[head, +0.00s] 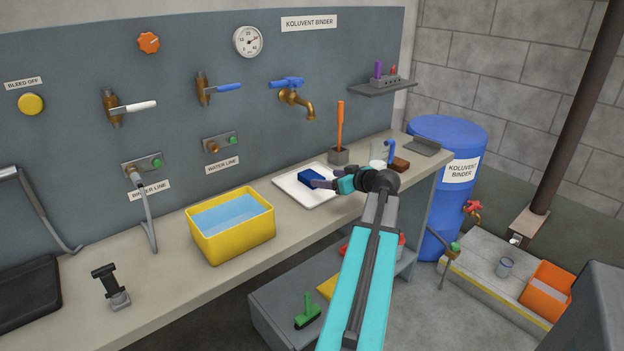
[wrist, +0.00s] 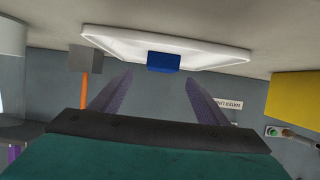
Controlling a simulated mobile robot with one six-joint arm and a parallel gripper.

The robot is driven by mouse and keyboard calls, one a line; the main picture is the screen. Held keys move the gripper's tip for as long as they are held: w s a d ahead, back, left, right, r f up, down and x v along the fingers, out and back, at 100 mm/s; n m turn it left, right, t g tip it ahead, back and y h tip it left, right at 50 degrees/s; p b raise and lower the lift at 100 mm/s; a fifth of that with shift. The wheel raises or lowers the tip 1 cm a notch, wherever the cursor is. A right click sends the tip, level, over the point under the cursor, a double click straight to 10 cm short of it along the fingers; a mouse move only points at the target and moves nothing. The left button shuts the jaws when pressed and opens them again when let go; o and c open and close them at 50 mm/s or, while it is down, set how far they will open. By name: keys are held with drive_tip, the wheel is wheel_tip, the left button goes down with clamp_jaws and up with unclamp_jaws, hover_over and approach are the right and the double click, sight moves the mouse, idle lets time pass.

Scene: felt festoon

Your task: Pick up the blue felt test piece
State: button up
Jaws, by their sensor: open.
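The blue felt test piece (head: 309,177) is a small dark blue block lying on a white tray (head: 292,189) on the bench. In the wrist view, which is upside down, the blue piece (wrist: 163,61) sits in line with the gap between my fingers, just beyond their tips. The tray (wrist: 215,53) also shows there. My gripper (head: 322,181) reaches over the tray from the right, its fingers low beside the piece. The open gripper (wrist: 159,79) holds nothing. In the head view, the fingers partly hide the piece's right side.
A yellow tub (head: 233,243) of blue liquid stands left of the tray. A tap (head: 296,103) juts from the wall panel above.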

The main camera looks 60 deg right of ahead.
sight(313, 176)
drive_tip(key=shift+x, duration=1.9)
drive_tip(key=shift+w, duration=0.15)
drive_tip(key=shift+p+x, duration=0.95)
drive_tip(key=shift+x, duration=1.55)
drive_tip(key=shift+a, duration=0.1)
drive_tip(key=c, duration=1.2)
drive_tip(key=shift+r, duration=0.2)
drive_tip(key=shift+a+r+b, duration=0.15)
drive_tip(key=shift+r+b, duration=0.35)
drive_tip(key=shift+r, duration=1.1)
drive_tip(key=s+a, duration=0.3)
drive_tip(key=s, duration=0.1)
drive_tip(key=s+a+r+b, duration=0.1)
drive_tip(key=s+a, duration=0.2)
drive_tip(key=s, duration=0.1)
drive_tip(key=s+a+b, duration=0.1)
drive_tip(key=s+a, duration=0.2)
drive_tip(key=s, duration=0.2)
drive_tip(key=shift+s+r, duration=0.1)
drive_tip(key=shift+r, duration=0.1)
